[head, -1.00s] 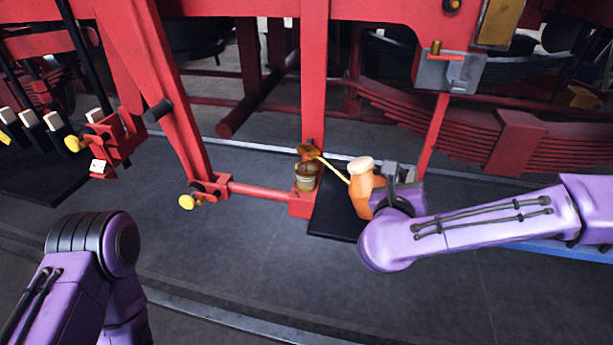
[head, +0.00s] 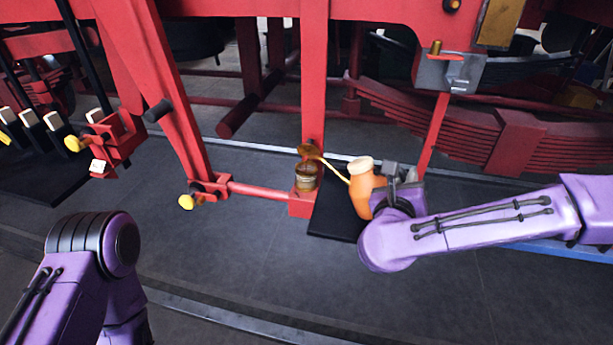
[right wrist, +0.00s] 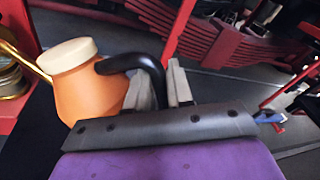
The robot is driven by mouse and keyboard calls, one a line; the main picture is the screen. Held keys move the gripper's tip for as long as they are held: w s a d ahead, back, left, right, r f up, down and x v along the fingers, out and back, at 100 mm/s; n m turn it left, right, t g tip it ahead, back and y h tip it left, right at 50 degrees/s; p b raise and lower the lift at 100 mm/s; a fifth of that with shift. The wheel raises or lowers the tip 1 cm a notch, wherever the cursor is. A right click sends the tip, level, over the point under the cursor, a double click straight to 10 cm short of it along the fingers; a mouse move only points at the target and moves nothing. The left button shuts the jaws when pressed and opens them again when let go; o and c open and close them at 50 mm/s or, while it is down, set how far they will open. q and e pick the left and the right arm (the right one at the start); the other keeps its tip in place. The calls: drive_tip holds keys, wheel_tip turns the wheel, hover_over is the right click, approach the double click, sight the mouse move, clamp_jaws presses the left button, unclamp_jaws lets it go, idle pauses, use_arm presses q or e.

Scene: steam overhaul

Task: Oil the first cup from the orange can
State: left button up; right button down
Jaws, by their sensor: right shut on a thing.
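The orange can (head: 361,190) has a cream lid, a thin brass spout and a black handle. My right gripper (head: 392,178) is shut on the can's handle, to the right of its body. The can leans a little to the left, and its spout reaches up and left to the mouth of the brass cup (head: 307,178). The cup stands on a red block with its lid tipped up. Whether the spout tip touches the cup is unclear. In the right wrist view the can (right wrist: 88,92) shows beside the fingers, with part of the cup (right wrist: 10,80) at the left edge. My left gripper is out of view.
A dark mat (head: 332,222) lies under the can. A red upright (head: 314,80) rises behind the cup, and a red bar (head: 258,191) runs to its left. A red leaf spring (head: 450,125) is behind my right arm. The grey floor in front is clear.

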drive_tip(key=shift+r, duration=0.1)
drive_tip(key=shift+a+r+p, duration=0.15)
drive_tip(key=shift+r+p, duration=0.5)
drive_tip(key=shift+p, duration=0.1)
drive_tip(key=shift+f, duration=0.15)
idle(2.6)
